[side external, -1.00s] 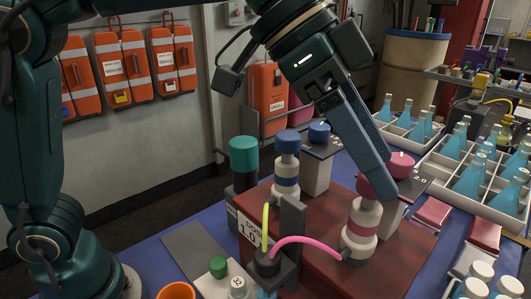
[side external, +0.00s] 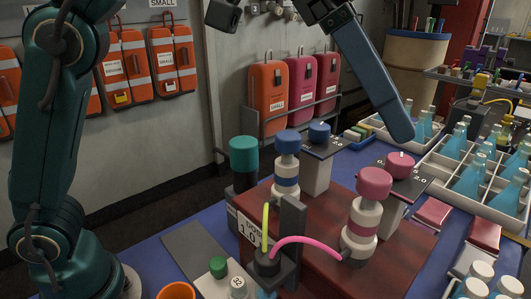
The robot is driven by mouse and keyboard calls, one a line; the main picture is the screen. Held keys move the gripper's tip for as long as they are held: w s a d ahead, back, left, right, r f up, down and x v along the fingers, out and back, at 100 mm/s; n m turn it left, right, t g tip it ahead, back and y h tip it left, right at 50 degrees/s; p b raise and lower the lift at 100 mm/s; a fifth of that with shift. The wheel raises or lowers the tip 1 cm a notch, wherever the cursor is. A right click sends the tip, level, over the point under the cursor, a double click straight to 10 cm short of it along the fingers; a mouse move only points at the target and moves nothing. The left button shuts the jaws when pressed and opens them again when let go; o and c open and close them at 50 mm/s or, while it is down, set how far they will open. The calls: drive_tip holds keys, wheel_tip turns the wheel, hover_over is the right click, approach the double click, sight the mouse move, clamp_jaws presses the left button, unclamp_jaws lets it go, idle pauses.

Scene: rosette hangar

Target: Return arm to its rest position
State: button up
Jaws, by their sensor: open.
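My gripper (side external: 400,135) is at the upper middle right of the side external view, above the work table and apart from everything on it. Its blue finger points down and to the right, and the rest of it runs out of the top of the picture. I see nothing held at its tip. Below it stands a white bottle with a pink cap (side external: 374,184) on a dark red block (side external: 390,262). A pink tube (side external: 305,242) runs from the bottle's base to a small dark holder (side external: 280,262).
A blue-capped bottle (side external: 286,165) and a teal-capped cylinder (side external: 243,160) stand left of the pink-capped one. White crates of blue flasks (side external: 470,180) fill the right. Orange cases (side external: 125,70) hang on the wall. An orange cup (side external: 176,291) is at the front.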

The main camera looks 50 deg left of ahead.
drive_tip(key=shift+a+r, duration=0.2)
drive_tip(key=shift+a, duration=0.05)
drive_tip(key=s+a+n+t+y, duration=0.2)
drive_tip(key=s+a+n, duration=0.2)
drive_tip(key=a, duration=0.6)
drive_tip(key=s+a+f+n+y, duration=0.2)
drive_tip(key=s+a+f+n, duration=0.2)
drive_tip(key=f, duration=0.5)
drive_tip(key=s+a+f+n+y, duration=0.2)
drive_tip(key=s+a+f+n, duration=0.2)
drive_tip(key=f, duration=0.5)
drive_tip(key=shift+a+f, duration=0.2)
drive_tip(key=shift+a, duration=0.75)
